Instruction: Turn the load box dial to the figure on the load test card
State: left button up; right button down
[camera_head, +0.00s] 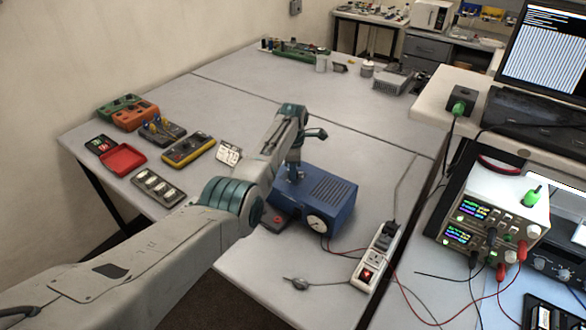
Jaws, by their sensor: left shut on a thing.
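The blue load box (335,203) stands on the near part of the grey bench. It has slots on its top and a round white-faced meter (317,224) on its front. My left gripper (294,176) reaches down onto the left part of the box's top and is shut on the dial there. The dial is mostly hidden by the fingers, and its setting cannot be read. The white load test card (229,152) stands left of the box, and its figure is too small to read. My right gripper is not in view.
A power strip (376,258) with a red switch lies right of the box, with loose cables. A power supply (492,222) stands right. The bench's far middle is clear.

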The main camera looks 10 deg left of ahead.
pick_arm(q)
jog(key=shift+w+r+n, duration=0.1)
jog(key=shift+r+n, duration=0.05)
jog(key=shift+n, duration=1.35)
jog(key=o, duration=0.9)
jog(key=shift+o, duration=0.3)
notch_tip(320, 180, up, 11)
jog(key=b, duration=0.4)
